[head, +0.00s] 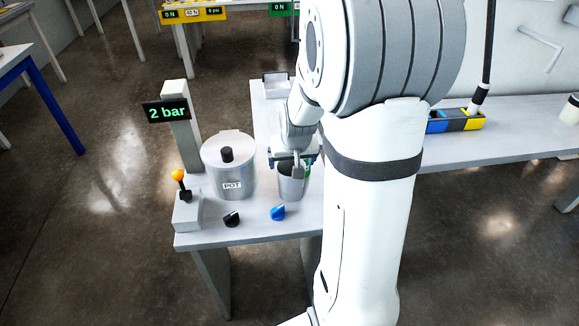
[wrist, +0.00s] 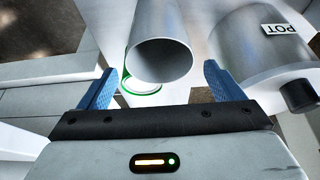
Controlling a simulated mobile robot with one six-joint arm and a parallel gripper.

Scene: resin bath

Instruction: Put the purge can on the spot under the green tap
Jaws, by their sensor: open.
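The purge can (head: 291,185) is a grey metal cylinder, open at the top, standing near the front of the bench, right of the pot. In the wrist view its open mouth (wrist: 160,60) lies between my fingers. My gripper (head: 293,160) is open at the can's rim, its blue fingers (wrist: 163,87) to either side with gaps showing. A green-edged white ring (wrist: 141,88) shows partly behind the can's mouth in the wrist view. A bit of green also shows right of the can in the head view. I cannot make out the green tap; my arm hides much there.
The lidded pot (head: 229,167) stands close left of the can. A black knob (head: 232,219) and a blue knob (head: 278,212) are along the front edge. An orange-topped lever (head: 181,185) and the "2 bar" display (head: 167,111) are at left. A small tray (head: 276,86) lies behind.

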